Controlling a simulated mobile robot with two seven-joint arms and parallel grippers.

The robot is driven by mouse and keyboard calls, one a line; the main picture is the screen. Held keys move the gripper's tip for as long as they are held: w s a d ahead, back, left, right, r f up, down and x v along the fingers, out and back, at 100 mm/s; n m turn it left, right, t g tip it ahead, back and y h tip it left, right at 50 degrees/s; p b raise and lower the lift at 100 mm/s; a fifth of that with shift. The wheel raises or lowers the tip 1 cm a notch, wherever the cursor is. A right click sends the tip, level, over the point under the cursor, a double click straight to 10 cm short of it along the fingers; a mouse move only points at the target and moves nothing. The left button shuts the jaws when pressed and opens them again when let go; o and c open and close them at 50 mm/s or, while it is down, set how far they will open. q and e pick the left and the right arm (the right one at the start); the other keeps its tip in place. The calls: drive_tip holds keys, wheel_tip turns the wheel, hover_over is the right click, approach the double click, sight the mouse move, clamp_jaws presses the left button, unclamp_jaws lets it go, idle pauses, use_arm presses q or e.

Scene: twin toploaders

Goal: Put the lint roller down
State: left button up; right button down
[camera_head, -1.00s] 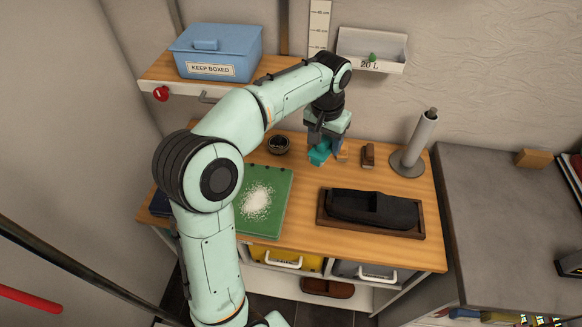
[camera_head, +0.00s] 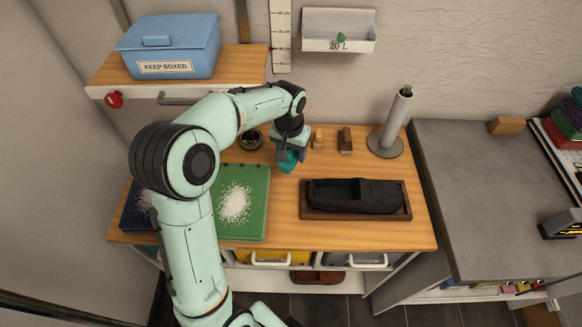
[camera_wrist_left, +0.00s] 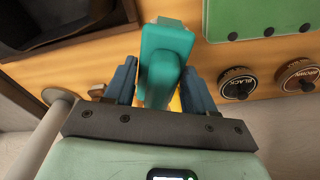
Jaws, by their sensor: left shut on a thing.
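My left gripper (camera_head: 291,152) is shut on a teal thing, which I take for the lint roller (camera_head: 287,161). It holds it over the wooden bench, between the green mat and the shoe tray. In the left wrist view the lint roller (camera_wrist_left: 163,58) stands between the two dark fingers (camera_wrist_left: 160,88), with its wider end away from my palm. I cannot tell whether it touches the bench (camera_head: 285,205). My right gripper is not in view.
A green mat (camera_head: 258,180) with white grains lies left. Brushes (camera_head: 346,140), a grey upright roll (camera_head: 397,118) and a polish tin (camera_head: 250,139) stand behind. The front middle of the bench is clear.

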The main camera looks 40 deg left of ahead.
sight(292, 166)
use_arm(q)
wheel_tip(292, 166, down, 7)
drive_tip(key=shift+f, duration=0.1)
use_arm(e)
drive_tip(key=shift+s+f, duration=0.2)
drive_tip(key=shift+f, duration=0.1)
use_arm(q)
drive_tip(key=shift+f, duration=0.1)
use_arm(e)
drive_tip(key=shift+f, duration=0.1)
